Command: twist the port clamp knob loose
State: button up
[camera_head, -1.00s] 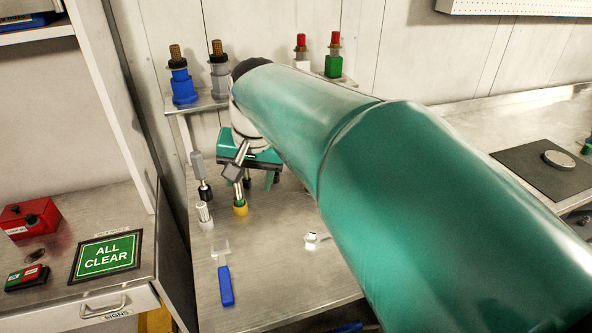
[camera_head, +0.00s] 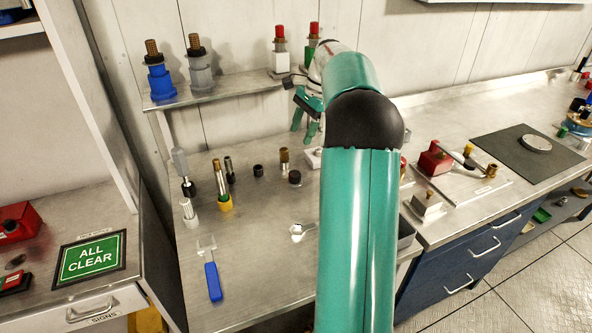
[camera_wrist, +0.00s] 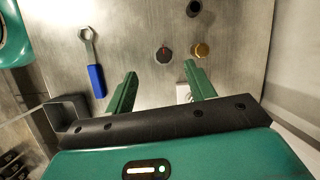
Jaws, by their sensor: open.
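My gripper (camera_head: 303,133) is open and empty, pointing down above the back of the steel bench; its two green fingers also show in the wrist view (camera_wrist: 160,70). A round dark knob with a reddish mark (camera_wrist: 163,54) lies in line with the gap between the fingertips, apart from both; it is likely the dark knob (camera_head: 295,177) in the head view. I cannot tell for sure that it is the port clamp knob. A brass fitting (camera_wrist: 200,50) stands right beside it, and a white block (camera_wrist: 183,92) is partly hidden by the right finger.
Upright fittings, one yellow-based (camera_head: 224,202), stand at left. Bottle-like fittings, one blue (camera_head: 160,85), stand on the rear shelf. A red block (camera_head: 434,160) sits on a right-hand plate.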

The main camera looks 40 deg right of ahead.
aim_at(295, 173)
jog(key=shift+m+y, duration=0.3)
jog(key=shift+m, duration=0.5)
jog(key=f, duration=0.5)
jog(key=a+f, duration=0.1)
jog(key=f, duration=0.4)
jog(key=w+f, duration=0.1)
jog(key=f, duration=0.3)
jog(key=shift+a+f, duration=0.15)
jog(key=shift+f, duration=0.25)
jog(key=c, duration=1)
jog(key=shift+w, duration=0.1)
